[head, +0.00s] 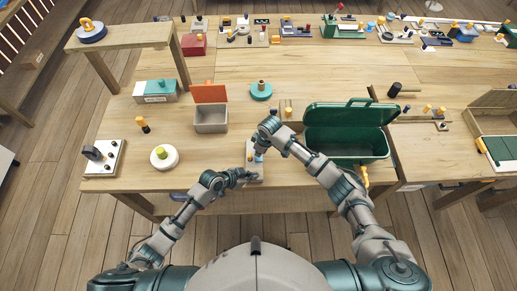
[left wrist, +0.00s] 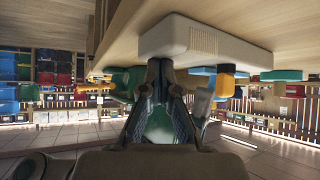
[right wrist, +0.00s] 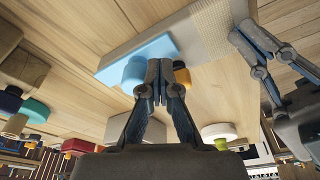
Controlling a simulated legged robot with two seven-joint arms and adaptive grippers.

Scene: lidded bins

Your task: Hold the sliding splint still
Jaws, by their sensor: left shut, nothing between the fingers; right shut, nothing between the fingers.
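A pale grey board (head: 250,146) lies near the table's front edge in the head view. In the right wrist view the board (right wrist: 210,38) carries a light blue slab (right wrist: 145,55) with a blue round knob, and a yellow-orange knob (right wrist: 182,76) beside it. My right gripper (head: 261,154) is shut and empty at the blue part; its fingertips (right wrist: 160,65) overlap the knobs in view, and I cannot tell if they touch. My left gripper (head: 256,177) is shut and empty at the board's near end. In the left wrist view its tips (left wrist: 160,65) show below the board (left wrist: 200,42).
A green lidded bin (head: 345,145) stands right of my right forearm. A grey bin with an orange lid (head: 210,95), a teal disc (head: 261,91) and a white round piece (head: 163,157) stand to the left and behind. Bare table lies left of the board.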

